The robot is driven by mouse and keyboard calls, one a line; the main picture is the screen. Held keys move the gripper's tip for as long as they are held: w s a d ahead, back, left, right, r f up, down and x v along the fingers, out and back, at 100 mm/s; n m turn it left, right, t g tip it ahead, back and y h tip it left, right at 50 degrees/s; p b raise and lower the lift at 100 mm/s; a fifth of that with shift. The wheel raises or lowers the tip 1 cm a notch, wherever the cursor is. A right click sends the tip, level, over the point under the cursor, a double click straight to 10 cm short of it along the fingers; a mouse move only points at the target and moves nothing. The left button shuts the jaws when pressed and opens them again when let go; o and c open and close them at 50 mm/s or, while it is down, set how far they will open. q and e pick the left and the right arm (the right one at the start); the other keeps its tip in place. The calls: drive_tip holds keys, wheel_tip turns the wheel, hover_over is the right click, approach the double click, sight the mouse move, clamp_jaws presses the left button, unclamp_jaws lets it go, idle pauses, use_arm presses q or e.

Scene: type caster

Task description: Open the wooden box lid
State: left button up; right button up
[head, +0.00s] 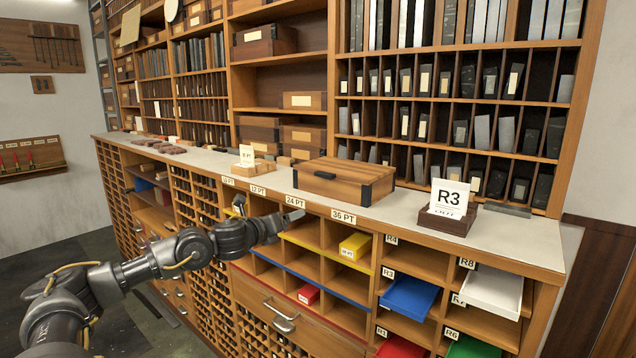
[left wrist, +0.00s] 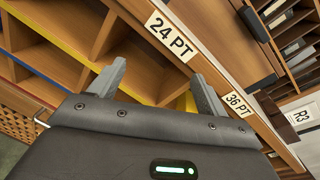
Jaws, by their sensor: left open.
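The wooden box (head: 345,178) sits on the grey counter top, with a striped brown lid and dark corner fittings. Its lid is down. Part of the box (left wrist: 238,50) also shows in the left wrist view, above the shelf edge. My left gripper (head: 288,221) is below and to the left of the box, in front of the open cubbies near the 24 PT label. In the left wrist view its two fingers (left wrist: 157,85) are spread apart with nothing between them. It is apart from the box. My right gripper is not in view.
The counter (head: 385,207) has a label strip along its front edge. An R3 card in a dark holder (head: 447,212) stands right of the box, another card (head: 247,157) left. Cubbies below hold yellow (head: 355,245), blue (head: 408,297) and white (head: 492,292) trays. Tall shelves rise behind.

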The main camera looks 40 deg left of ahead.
sight(322, 174)
use_arm(q)
drive_tip(key=s+d+r+m+t+h, duration=0.1)
drive_tip(key=s+d+r+m, duration=0.15)
drive_tip(key=r, duration=0.35)
drive_tip(key=s+d+r+m+h, duration=0.1)
drive_tip(key=d+r+m, duration=0.3)
drive_tip(key=r, duration=0.2)
drive_tip(key=shift+w+a+p, duration=0.2)
drive_tip(key=shift+w+p, duration=3.65)
drive_tip(key=shift+w, duration=1.6)
drive_tip(key=c, duration=1.4)
drive_tip(key=shift+r, duration=0.15)
